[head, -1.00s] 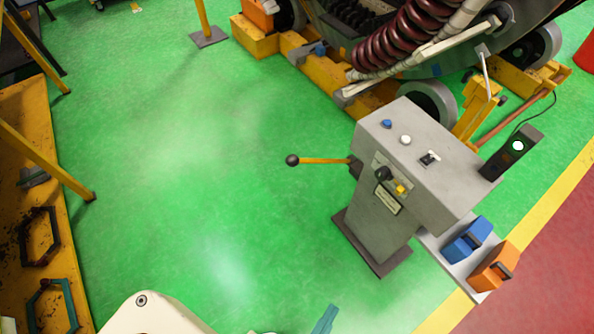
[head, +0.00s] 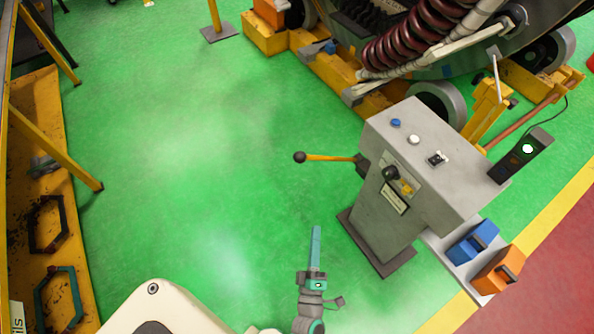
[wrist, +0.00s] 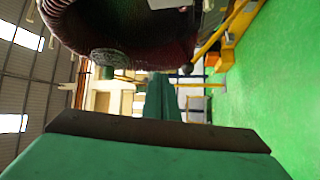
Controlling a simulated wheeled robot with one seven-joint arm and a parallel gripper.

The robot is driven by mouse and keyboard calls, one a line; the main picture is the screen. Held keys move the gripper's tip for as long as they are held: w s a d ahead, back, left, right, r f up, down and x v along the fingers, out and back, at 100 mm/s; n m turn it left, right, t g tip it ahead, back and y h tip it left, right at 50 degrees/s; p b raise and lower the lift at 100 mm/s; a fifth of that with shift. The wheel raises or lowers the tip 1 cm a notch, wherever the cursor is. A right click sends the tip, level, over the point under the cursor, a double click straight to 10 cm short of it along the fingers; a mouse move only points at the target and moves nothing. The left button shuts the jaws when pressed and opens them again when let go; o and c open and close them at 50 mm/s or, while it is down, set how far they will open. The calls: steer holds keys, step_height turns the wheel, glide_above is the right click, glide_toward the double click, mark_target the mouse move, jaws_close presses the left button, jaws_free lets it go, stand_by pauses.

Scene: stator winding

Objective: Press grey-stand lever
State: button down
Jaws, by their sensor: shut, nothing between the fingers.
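The grey stand (head: 412,165) stands on the green floor right of centre in the head view. Its lever is a yellow rod with a black ball knob (head: 299,157) and sticks out level to the left. My gripper (head: 316,232) is below the knob in the head view, with its teal fingers pointing up the picture, apart from the lever. The fingers are shut and empty. In the wrist view the shut teal fingers (wrist: 160,98) fill the lower middle. A small dark ball on a yellow rod (wrist: 187,69) shows just beyond the fingertips, probably the lever.
A blue box (head: 472,242) and an orange box (head: 497,270) sit on a shelf at the stand's right. A signal post with a lit light (head: 527,149) stands behind it. The large machine (head: 400,60) fills the back. Green floor left of the lever is clear.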

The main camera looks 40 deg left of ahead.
steer(key=w+a+f+n+g+y, duration=0.6)
steer(key=w+a+n, duration=0.5)
steer(key=n, duration=0.6)
steer(key=shift+w+f+n+g+y, duration=0.2)
steer(key=shift+f+n+g+y, duration=0.1)
steer(key=shift+f+g, duration=1.3)
steer(key=shift+a+r, duration=0.1)
steer(key=shift+r, duration=0.1)
steer(key=w+a+r, duration=0.2)
steer(key=w+a, duration=0.5)
steer(key=a, duration=0.1)
steer(key=shift+w+a+r, duration=0.15)
steer(key=shift+a+r, duration=0.25)
